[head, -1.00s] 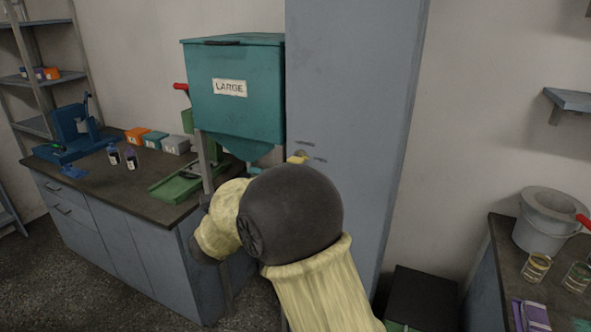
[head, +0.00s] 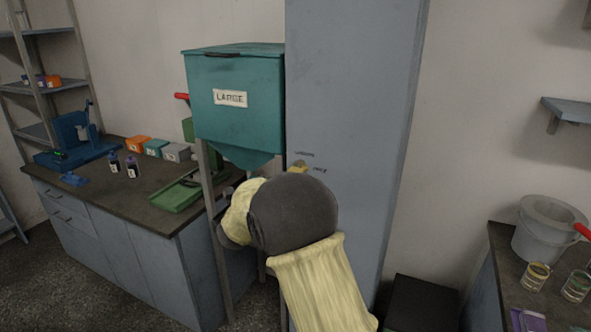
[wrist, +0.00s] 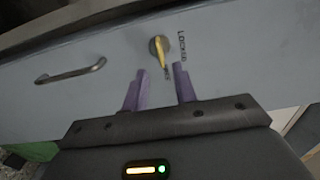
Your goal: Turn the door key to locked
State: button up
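The door key (wrist: 161,52) is yellow and sits in a round lock on the grey-blue cabinet door (wrist: 110,90) in the wrist view. Its bow points down in that view, near partly legible lettering, while the label "LOCKED" (wrist: 182,47) is beside it. My gripper (wrist: 161,77) is open, its two purple fingers spread on either side of the key's lower end. I cannot tell whether either finger touches it. In the head view a small yellow part of the key (head: 300,167) shows above my arm, and my arm hides the fingers.
A grey door handle (wrist: 70,70) is left of the key in the wrist view. A teal bin marked "LARGE" (head: 235,115) on legs stands left of the cabinet (head: 350,120). A workbench (head: 150,215) is further left, another bench with a bucket (head: 548,235) at right.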

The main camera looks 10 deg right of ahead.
jog(key=p+x, duration=0.1)
jog(key=x, duration=0.8)
jog(key=shift+p, duration=0.35)
grip_shut()
